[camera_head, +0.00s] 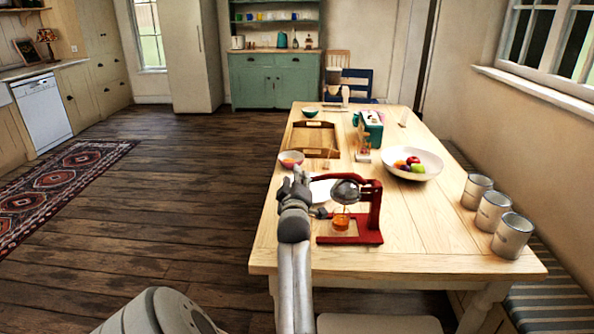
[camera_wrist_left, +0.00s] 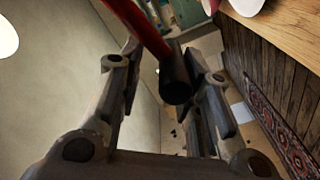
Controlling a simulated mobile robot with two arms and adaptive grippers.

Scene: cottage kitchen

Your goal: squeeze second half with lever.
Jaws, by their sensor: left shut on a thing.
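The red lever juicer (camera_head: 374,215) stands upright near the front of the wooden table. Its red lever (camera_head: 330,177) reaches left from the top of the post, roughly level. A grey metal dome (camera_head: 346,190) is low under the lever, above a glass with orange juice (camera_head: 341,221). My left gripper (camera_head: 301,180) is at the lever's left end. In the left wrist view, the lever's black grip (camera_wrist_left: 176,82) lies between the fingers of my left gripper (camera_wrist_left: 168,60), which is shut on it. The fruit half is hidden. My right gripper is out of view.
A white plate (camera_head: 320,187) lies behind the gripper, with a small bowl (camera_head: 291,158) beyond. A wooden tray (camera_head: 313,134), a fruit bowl (camera_head: 430,168) and a teal box (camera_head: 370,127) stand farther back. Metal cans (camera_head: 513,236) line the right edge. The front right tabletop is clear.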

